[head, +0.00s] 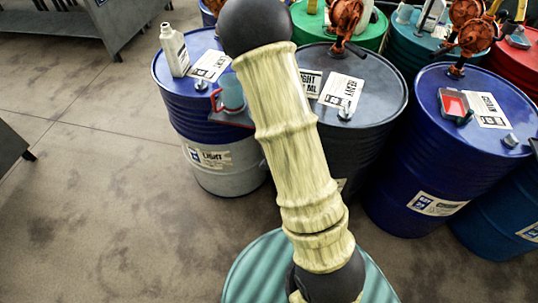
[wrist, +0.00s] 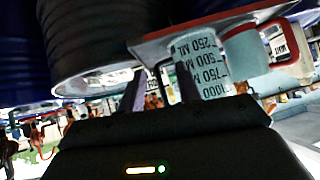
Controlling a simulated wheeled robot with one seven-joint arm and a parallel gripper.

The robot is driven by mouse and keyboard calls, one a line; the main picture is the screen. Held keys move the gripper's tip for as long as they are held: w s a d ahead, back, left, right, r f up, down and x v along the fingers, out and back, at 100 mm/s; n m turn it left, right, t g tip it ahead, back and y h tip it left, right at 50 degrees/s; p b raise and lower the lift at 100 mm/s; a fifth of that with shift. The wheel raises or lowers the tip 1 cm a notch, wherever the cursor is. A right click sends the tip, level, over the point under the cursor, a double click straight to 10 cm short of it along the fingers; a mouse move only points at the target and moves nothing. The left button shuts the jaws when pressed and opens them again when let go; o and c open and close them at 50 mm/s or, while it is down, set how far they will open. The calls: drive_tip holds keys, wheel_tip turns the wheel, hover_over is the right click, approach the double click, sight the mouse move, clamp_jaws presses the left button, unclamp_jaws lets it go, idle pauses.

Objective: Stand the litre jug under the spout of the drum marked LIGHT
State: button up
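The head view hides my gripper.
A white bottle (head: 174,50) stands on the LIGHT drum. A dark drum (head: 380,95) with a card and a blue drum (head: 412,165) stand to the right, close together. Drums with rusty pumps (head: 347,18) stand behind. The floor (head: 90,200) at left is clear.

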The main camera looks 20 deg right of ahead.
drive_tip(key=s+a+r+n+g+y, duration=0.2)
drive_tip(key=s+a+r+n+g, duration=0.1)
drive_tip(key=s, duration=0.4)
drive_tip(key=s+a+r+n+g+y, duration=0.2)
drive_tip(key=s+a+r+n+g, duration=0.1)
drive_tip(key=s+a+r, duration=0.3)
drive_tip(key=shift+s+r+n+g, duration=0.3)
drive_tip(key=shift+s+r, duration=0.45)
drive_tip(key=shift+s, duration=0.5)
drive_tip(key=shift+a, duration=0.1)
drive_tip(key=shift+c, duration=1.6)
